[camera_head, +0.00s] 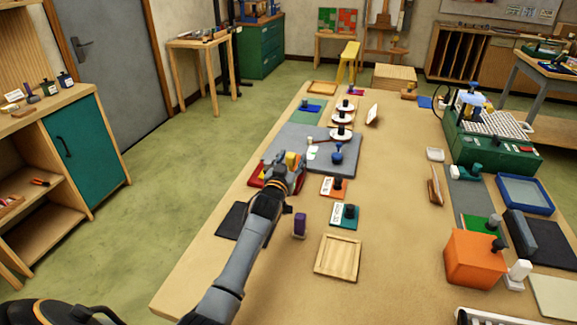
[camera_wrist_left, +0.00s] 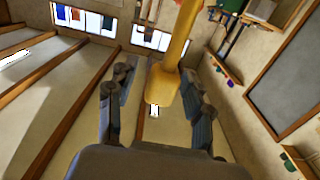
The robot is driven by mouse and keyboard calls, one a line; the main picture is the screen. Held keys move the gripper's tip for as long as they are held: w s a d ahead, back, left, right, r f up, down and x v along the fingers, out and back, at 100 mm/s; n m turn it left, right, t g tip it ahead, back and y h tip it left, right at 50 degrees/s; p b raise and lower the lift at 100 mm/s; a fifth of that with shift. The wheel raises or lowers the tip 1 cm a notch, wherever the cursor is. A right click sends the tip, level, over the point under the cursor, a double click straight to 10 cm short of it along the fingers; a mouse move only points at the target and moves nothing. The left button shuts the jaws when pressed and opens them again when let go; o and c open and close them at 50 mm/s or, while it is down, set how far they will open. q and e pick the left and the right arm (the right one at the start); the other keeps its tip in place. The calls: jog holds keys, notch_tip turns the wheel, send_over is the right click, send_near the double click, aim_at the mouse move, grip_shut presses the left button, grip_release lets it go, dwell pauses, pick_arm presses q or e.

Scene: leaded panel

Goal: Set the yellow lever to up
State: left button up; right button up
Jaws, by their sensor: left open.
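The yellow lever (camera_head: 291,158) is at the far end of my left arm in the head view, beside a red base (camera_head: 257,176) partly hidden by the gripper. In the left wrist view the lever (camera_wrist_left: 167,75) is a thick yellow rod with a rounded end, between the two fingers. My left gripper (camera_head: 287,172) is open around the lever. In the left wrist view a gap shows between the lever and each finger (camera_wrist_left: 158,100). The lever's pivot is hidden, and I cannot tell its exact setting. My right gripper is not in view.
A grey board (camera_head: 315,137) with white discs and a blue knob (camera_head: 337,153) lies just beyond the gripper. A purple block (camera_head: 300,224), small cards with dark knobs and a wooden tray (camera_head: 338,256) are nearer. The middle of the table (camera_head: 390,210) is clear.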

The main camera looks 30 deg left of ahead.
pick_arm(q)
jog(key=v, duration=1.1)
jog(key=shift+s, duration=0.4)
jog(key=shift+f, duration=0.1)
